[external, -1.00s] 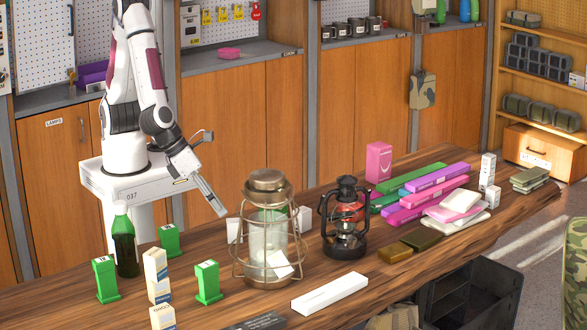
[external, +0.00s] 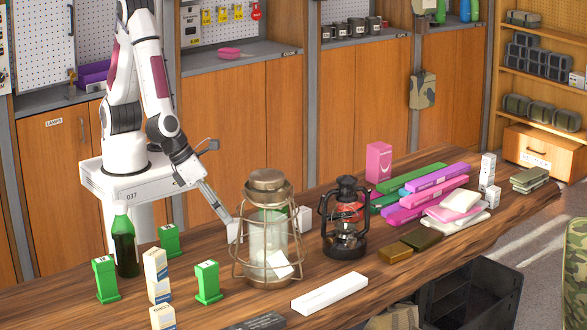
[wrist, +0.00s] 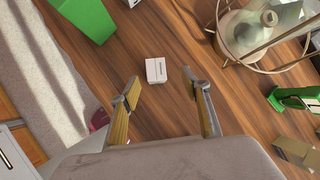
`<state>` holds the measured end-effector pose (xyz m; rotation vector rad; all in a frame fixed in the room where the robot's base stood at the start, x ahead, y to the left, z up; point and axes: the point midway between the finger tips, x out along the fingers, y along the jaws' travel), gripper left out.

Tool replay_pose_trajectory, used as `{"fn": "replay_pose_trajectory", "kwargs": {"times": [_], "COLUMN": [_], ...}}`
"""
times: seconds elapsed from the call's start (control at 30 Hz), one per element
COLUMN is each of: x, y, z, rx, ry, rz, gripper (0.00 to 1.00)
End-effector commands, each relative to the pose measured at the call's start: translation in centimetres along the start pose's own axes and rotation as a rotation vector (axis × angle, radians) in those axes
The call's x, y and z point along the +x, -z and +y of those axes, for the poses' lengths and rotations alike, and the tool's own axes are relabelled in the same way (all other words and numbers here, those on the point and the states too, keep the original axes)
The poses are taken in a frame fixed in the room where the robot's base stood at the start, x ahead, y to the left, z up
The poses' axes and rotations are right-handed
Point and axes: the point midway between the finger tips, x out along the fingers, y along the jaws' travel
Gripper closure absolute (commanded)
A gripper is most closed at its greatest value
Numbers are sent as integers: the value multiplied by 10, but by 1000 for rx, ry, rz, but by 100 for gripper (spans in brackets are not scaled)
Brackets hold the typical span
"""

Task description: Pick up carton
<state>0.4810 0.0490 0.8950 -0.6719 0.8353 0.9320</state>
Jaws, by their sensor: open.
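A small white carton (wrist: 156,70) with a dark printed line lies on the wooden counter in the wrist view, just beyond my fingertips and roughly between their lines. A white box at my fingertips, left of the large lantern (external: 266,185), appears to be the same carton (external: 233,232) in the external view. My gripper (wrist: 165,88) is open, with nothing between its fingers. In the external view my gripper (external: 229,218) points down at the counter, partly against the carton's outline. I cannot tell whether it touches the carton.
The wire-caged lantern (wrist: 255,35) stands close on the right. Green boxes (external: 207,283), a green bottle (external: 125,245) and white-and-blue cartons (external: 157,275) stand at left. A black lantern (external: 345,220) stands farther right. Bare wood surrounds the carton.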

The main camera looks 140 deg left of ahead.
Motion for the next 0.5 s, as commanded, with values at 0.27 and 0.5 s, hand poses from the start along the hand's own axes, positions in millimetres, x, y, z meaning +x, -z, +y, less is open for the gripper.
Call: {"fn": "replay_pose_trajectory", "kwargs": {"times": [0.27, 0.5], "x": [0, 7], "y": [0, -2], "z": [0, 2], "rx": [-1, -2], "ry": [0, -1], "rz": [0, 0], "gripper": [53, 53]}}
